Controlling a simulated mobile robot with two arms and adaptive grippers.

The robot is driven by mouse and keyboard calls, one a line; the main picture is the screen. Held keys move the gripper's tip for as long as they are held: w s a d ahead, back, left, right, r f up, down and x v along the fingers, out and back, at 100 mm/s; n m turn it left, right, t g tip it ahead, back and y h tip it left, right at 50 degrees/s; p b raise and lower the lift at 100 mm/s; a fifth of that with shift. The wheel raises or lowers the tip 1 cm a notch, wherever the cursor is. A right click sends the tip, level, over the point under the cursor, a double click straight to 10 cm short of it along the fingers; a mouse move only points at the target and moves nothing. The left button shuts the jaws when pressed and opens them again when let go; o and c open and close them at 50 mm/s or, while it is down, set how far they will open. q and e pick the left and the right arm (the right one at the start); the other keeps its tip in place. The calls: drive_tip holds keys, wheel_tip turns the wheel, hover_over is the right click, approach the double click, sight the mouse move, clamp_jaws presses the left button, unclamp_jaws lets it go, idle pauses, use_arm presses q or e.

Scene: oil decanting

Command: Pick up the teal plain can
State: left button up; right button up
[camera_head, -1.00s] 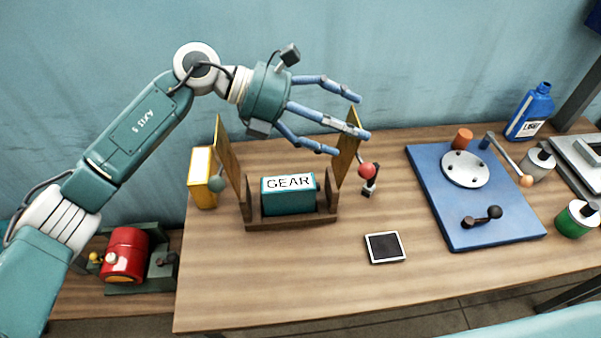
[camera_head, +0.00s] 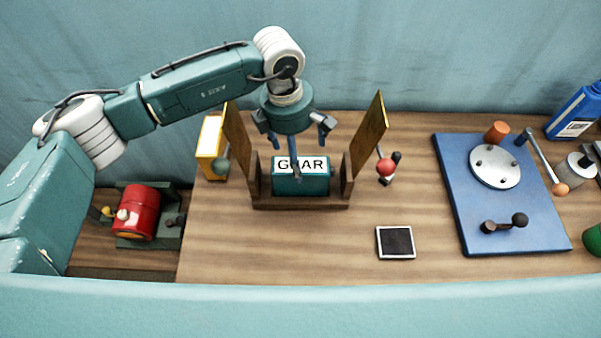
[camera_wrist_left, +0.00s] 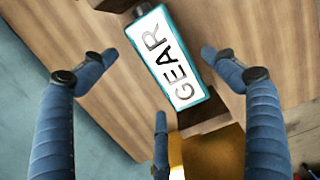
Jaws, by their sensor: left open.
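The teal can (camera_head: 315,184) has a white label reading GEAR and sits in a wooden holder (camera_head: 300,202) between two upright yellowish panels. My left gripper (camera_head: 296,150) points down above and just behind the can, with one finger crossing in front of its label. In the left wrist view the can (camera_wrist_left: 168,55) lies between the spread blue fingers of the gripper (camera_wrist_left: 155,85), and I see no finger closed on it. The can's far side is hidden. My right gripper is not in view.
The yellow panels (camera_head: 369,135) rise close on both sides of the can. A yellow container (camera_head: 209,146) stands left, a red-knobbed lever (camera_head: 385,167) right. A small dark square pad (camera_head: 396,242) lies in front. A blue board (camera_head: 470,225) with fittings is farther right.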

sight(300, 161)
use_arm(q)
drive_tip(key=f, duration=0.1)
drive_tip(key=f+p, duration=0.2)
drive_tip(key=shift+s+d+f, duration=0.25)
drive_tip(key=shift+f, duration=0.4)
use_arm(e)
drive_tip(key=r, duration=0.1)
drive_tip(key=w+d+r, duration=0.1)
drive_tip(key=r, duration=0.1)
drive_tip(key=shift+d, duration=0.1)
use_arm(q)
drive_tip(key=shift+c, duration=0.5)
drive_tip(key=c, duration=1.7)
drive_tip(key=shift+w+r, duration=0.1)
drive_tip(key=shift+c, duration=1)
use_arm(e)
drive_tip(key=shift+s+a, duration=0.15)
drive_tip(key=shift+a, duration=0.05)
